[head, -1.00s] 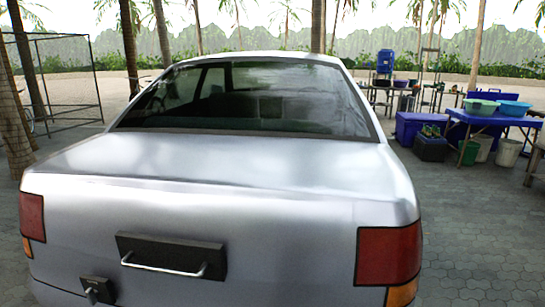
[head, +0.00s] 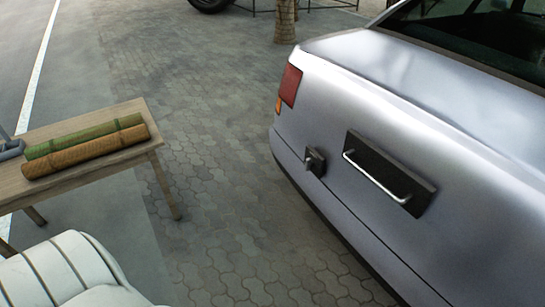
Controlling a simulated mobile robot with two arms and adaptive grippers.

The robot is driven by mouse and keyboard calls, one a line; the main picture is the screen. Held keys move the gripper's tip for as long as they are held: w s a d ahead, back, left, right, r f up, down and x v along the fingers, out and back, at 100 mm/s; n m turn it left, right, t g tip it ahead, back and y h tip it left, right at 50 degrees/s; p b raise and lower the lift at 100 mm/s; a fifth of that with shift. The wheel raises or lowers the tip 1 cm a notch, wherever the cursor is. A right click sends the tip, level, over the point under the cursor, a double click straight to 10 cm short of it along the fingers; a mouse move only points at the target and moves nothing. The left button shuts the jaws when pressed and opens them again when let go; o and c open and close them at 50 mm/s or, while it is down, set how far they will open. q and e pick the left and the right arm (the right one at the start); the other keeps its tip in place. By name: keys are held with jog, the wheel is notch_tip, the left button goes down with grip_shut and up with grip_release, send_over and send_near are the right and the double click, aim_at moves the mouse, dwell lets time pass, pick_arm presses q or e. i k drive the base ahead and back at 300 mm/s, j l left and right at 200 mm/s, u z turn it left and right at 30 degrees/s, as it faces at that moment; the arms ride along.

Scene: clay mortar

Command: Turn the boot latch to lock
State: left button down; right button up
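The boot latch (head: 315,161) is a small dark square plate with a short knob standing out from it. It sits low on the rear of the silver car (head: 440,120), left of the boot handle. The boot handle (head: 378,180) is a bright bar on a black plate (head: 425,199). The boot lid looks closed. The latch's exact turn angle is too small to tell. Neither of my grippers shows in the head view.
A wooden table (head: 95,165) at the left holds a green rolled mat (head: 80,138) and an orange-brown one (head: 85,157). A white ribbed object (head: 62,268) fills the lower left corner. Paving (head: 225,190) between table and car is clear.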

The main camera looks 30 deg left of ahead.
aim_at(308, 161)
jog(key=u, duration=0.8)
jog(key=i+j, duration=0.1)
jog(key=j+z, duration=0.05)
jog(key=j, duration=0.05)
